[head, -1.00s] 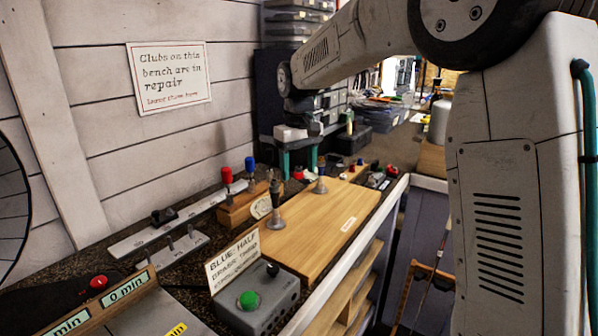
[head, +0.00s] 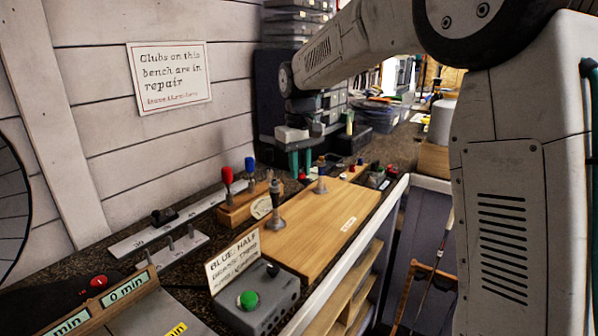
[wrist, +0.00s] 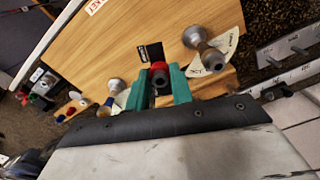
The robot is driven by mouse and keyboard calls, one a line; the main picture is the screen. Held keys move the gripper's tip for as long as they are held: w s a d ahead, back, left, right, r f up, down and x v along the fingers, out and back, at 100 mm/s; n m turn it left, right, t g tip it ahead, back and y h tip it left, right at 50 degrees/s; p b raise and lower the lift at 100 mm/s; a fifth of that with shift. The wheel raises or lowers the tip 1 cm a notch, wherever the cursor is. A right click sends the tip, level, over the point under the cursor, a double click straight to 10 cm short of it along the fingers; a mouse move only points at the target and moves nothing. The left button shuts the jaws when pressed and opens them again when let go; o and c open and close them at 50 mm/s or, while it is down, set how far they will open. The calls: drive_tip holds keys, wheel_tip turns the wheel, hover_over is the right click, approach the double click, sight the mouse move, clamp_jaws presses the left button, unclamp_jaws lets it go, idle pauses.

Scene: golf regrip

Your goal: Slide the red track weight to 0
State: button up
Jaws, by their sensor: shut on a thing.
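My gripper (wrist: 160,88) has its green fingers closed on a small red piece (wrist: 158,69) with a dark round end, in the middle of the wrist view. I cannot tell for certain whether this is the red track weight. In the head view my gripper (head: 301,162) points down beyond the wooden board's far left side, with a bit of red at its fingertips. A pale scale strip (head: 135,239) with printed numbers lies along the wall, with a black slider (head: 163,216) on it. The strip also shows at the right of the wrist view (wrist: 299,75).
A wooden board (head: 313,232) carries two metal funnel-like stands (head: 275,215). Beside it a wooden block (head: 240,208) holds red-topped and blue-topped pegs. A grey box with a green button (head: 249,299) and a sign stand in front. The board's middle is clear.

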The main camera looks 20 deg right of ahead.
drive_tip(key=shift+s+d, duration=0.2)
drive_tip(key=shift+s, duration=0.4)
drive_tip(key=shift+s+d, duration=0.15)
drive_tip(key=shift+s, duration=0.4)
drive_tip(key=o, duration=0.8)
